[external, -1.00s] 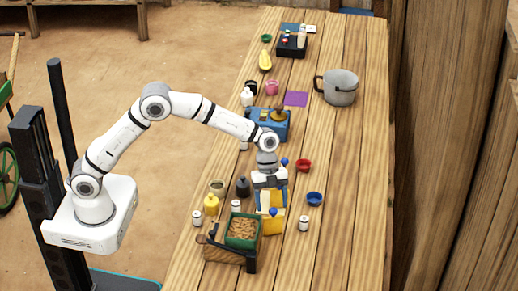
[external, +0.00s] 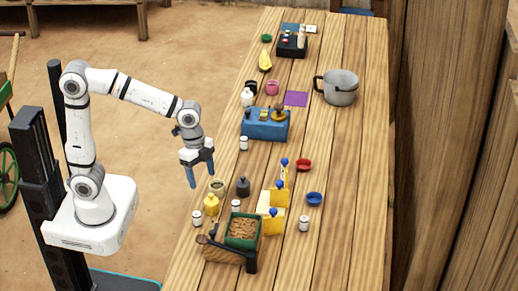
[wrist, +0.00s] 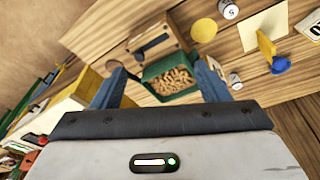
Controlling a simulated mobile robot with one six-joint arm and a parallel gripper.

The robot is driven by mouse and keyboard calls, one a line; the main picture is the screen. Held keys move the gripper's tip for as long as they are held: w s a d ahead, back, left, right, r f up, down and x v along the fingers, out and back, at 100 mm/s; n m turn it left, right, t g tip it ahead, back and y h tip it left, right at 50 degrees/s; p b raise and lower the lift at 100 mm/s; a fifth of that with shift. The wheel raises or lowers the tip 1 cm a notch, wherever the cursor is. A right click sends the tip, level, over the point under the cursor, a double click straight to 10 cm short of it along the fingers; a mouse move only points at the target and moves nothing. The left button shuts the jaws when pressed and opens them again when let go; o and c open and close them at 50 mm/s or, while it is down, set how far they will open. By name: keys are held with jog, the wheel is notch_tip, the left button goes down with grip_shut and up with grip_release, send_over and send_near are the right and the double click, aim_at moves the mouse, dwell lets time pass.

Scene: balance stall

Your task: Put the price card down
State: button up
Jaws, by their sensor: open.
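Yellow pieces with blue knobs stand on the wooden table right of centre, one (external: 279,189) behind the other (external: 272,228). A pale flat piece (external: 264,204) lies beside them. Which part is the price card I cannot tell for certain in the external view. In the wrist view, a white card with dark figures (wrist: 312,26) shows at the right edge, partly cut off, near a yellow piece (wrist: 265,45) with a blue knob (wrist: 281,65). My gripper (external: 200,176) is open and empty, fingers downward, left of these pieces and apart from them.
A green tray (external: 241,231) of brown bits stands in a wooden holder at the front. A blue box (external: 265,124) and a grey pot (external: 341,88) are farther back.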

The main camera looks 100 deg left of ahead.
jog(key=s+d+f+n, duration=0.1)
jog(key=s+n, duration=0.1)
jog(key=s, duration=0.6)
jog(key=s+f+n+y, duration=0.1)
jog(key=s+f+n, duration=0.1)
jog(key=s, duration=0.6)
jog(key=shift+s+d+n+t+y, duration=0.3)
jog(key=shift+d+n+t, duration=0.1)
jog(key=shift+n, duration=0.4)
